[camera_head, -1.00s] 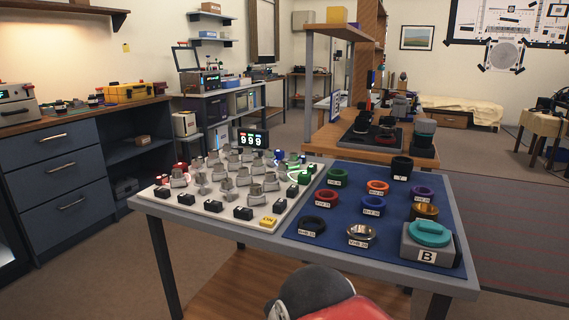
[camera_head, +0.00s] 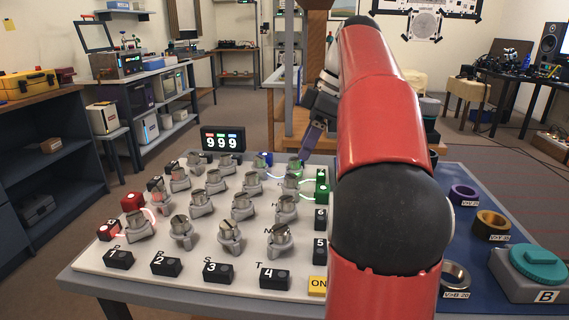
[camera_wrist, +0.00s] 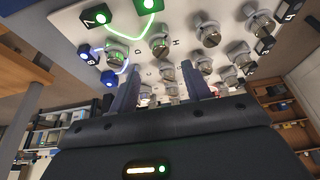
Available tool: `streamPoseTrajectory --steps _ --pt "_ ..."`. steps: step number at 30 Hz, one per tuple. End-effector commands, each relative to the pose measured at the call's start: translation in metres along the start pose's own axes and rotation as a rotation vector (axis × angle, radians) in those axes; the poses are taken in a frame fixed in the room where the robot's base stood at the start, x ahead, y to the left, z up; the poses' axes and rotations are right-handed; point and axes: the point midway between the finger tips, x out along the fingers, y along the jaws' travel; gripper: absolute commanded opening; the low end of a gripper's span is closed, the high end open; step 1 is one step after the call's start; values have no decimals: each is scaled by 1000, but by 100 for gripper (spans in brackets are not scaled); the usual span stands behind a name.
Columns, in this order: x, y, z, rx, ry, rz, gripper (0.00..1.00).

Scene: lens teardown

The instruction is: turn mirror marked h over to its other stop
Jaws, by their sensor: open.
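Mirror h (camera_head: 286,208) is a grey knob-like mount with a tilting top on the white board (camera_head: 185,262), in the right-hand column behind the front mirror. In the wrist view the letter H shows beside what looks like this mirror (camera_wrist: 208,37). Its exact tilt is too small to tell. My gripper (camera_head: 308,148) is at the back right of the board, partly hidden behind my red arm. In the wrist view my gripper (camera_wrist: 160,83) has its two fingers apart with nothing between them. It is apart from mirror h.
Several like mirrors stand closely around, such as the front right one (camera_head: 280,240). Numbered black blocks (camera_head: 218,270), green blocks (camera_head: 322,184) and red blocks (camera_head: 132,201) line the edges. A display reading 999 (camera_head: 222,138) stands behind. Rings lie on the blue mat (camera_head: 478,270).

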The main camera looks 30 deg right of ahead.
Motion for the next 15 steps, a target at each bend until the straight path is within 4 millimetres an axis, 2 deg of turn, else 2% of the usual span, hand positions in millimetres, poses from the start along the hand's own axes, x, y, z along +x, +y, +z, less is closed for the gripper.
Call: streamPoseTrajectory --steps 9,15 --pt "48 -1 0 -4 1 -3 49" --pt "70 0 0 -3 0 -1 49"
